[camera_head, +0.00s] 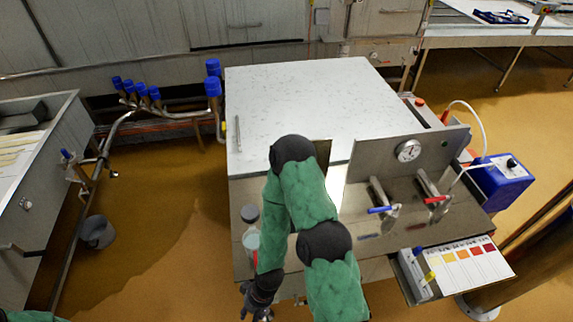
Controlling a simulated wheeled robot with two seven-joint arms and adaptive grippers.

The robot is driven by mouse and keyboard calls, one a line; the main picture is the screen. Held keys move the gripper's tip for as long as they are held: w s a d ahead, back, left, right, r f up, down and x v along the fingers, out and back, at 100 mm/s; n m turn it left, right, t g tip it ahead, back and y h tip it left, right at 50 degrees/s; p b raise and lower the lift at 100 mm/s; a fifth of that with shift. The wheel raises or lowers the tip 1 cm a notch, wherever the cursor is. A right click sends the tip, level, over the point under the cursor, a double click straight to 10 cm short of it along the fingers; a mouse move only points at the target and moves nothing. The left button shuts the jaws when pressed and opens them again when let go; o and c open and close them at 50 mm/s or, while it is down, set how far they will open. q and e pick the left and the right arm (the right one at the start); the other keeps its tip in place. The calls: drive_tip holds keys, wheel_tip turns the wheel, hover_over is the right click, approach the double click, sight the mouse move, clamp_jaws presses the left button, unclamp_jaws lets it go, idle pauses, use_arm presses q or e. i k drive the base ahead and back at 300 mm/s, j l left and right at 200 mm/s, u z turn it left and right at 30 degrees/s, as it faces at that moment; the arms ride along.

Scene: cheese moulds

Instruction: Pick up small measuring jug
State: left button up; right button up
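A small clear container (251,239), which may be the small measuring jug, stands near the front left of the steel machine. My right arm's green sleeve partly covers it, and its handle and markings cannot be made out. My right gripper (256,311) points down at the bottom edge of the view, below and apart from the container. Its fingertips are small and partly cut off, so their opening is unclear. My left gripper is not in view; only a bit of green sleeve shows at the bottom left corner.
A steel machine top (310,95) lies behind my arm. A small dark-capped item (250,213) stands beside the container. To the right are a gauge (408,150), blue and red valve handles, a colour chart (465,262) and a blue box (500,181).

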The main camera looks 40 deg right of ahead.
sight(249, 239)
drive_tip(key=i+j, duration=0.15)
drive_tip(key=j, duration=0.15)
drive_tip(key=i+j, duration=0.1)
drive_tip(key=j, duration=0.25)
drive_tip(key=i+j, duration=0.15)
drive_tip(key=j, duration=0.15)
drive_tip(key=i+j, duration=0.2)
drive_tip(key=i, duration=0.15)
drive_tip(key=i+j+u, duration=0.15)
drive_tip(key=i, duration=0.25)
drive_tip(key=i+z, duration=0.55)
drive_tip(key=z, duration=0.15)
drive_tip(key=i+j+z, duration=0.15)
drive_tip(key=z, duration=0.2)
drive_tip(key=i+z, duration=0.2)
drive_tip(key=z, duration=0.25)
drive_tip(key=i+j+z, duration=0.2)
drive_tip(key=z, duration=0.25)
drive_tip(key=i+j+z, duration=0.15)
drive_tip(key=z, duration=0.3)
drive_tip(key=i+j+z, duration=0.1)
drive_tip(key=j+z, duration=0.15)
drive_tip(key=z, duration=0.2)
drive_tip(key=i+j+z, duration=0.1)
drive_tip(key=j+z, duration=0.75)
drive_tip(key=i+j+z, duration=0.1)
drive_tip(key=j+z, duration=0.3)
drive_tip(key=k+j+z, duration=0.1)
drive_tip(key=j+z, duration=0.35)
